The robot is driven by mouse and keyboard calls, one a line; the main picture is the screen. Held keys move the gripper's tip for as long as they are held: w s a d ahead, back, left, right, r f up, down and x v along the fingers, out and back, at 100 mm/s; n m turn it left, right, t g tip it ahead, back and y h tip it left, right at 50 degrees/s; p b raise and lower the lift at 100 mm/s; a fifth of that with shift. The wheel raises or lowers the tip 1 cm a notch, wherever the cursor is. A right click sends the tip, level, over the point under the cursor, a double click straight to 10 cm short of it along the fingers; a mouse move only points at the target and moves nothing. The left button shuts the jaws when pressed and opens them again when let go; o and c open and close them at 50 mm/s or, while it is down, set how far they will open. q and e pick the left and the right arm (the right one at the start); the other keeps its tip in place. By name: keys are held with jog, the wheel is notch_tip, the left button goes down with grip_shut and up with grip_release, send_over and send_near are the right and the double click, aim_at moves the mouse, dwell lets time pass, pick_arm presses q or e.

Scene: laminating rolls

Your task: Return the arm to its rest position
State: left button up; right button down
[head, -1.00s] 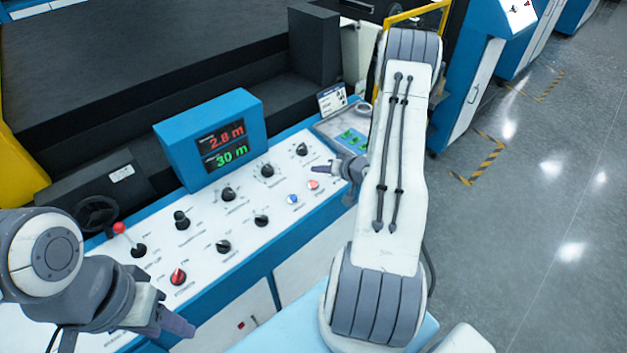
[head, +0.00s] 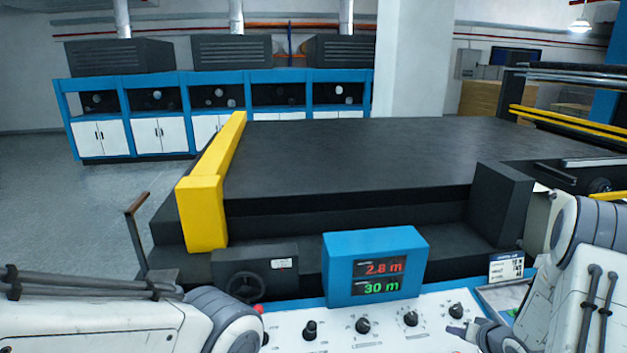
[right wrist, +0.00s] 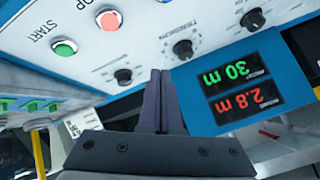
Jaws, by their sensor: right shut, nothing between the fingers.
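My right arm comes in at the right edge of the head view. Its gripper (head: 484,334) is low in that view, over the right end of the white control panel (head: 385,335). In the right wrist view the two fingers (right wrist: 160,95) lie together, shut and empty, in front of the panel. The panel appears upside down there, with a green START button (right wrist: 64,47) and a red button (right wrist: 109,19) ahead of the fingertips. My left arm shows at the lower left of the head view; its gripper is out of frame.
A blue display box (head: 375,255) reading 2.8 m and 30 m stands behind several black knobs. Behind it is a large machine with a black bed (head: 350,160) and a yellow guard (head: 203,213). Open floor (head: 60,210) lies at the left.

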jog(key=s+a+r+n+g+h+b, duration=0.1)
jog(key=s+a+r+n+g+b, duration=0.2)
jog(key=a, duration=0.8)
jog(key=s+a+r+n+g+b, duration=0.1)
jog(key=s+a+r+n+b, duration=0.2)
jog(key=a, duration=0.9)
jog(key=s+a+r+n+g, duration=0.1)
jog(key=s+a+n+g, duration=0.1)
jog(key=s, duration=0.5)
jog(key=s+a+r+n+g+b, duration=0.1)
jog(key=s+a+n, duration=0.1)
jog(key=s+a, duration=0.3)
jog(key=s+a+r+n+g+b, duration=0.1)
jog(key=s+a, duration=0.3)
jog(key=s, duration=0.7)
jog(key=shift+s+a+r+n+g+y, duration=0.25)
jog(key=shift+n+g+y, duration=0.15)
jog(key=shift+n+g, duration=0.35)
jog(key=shift+w, duration=0.1)
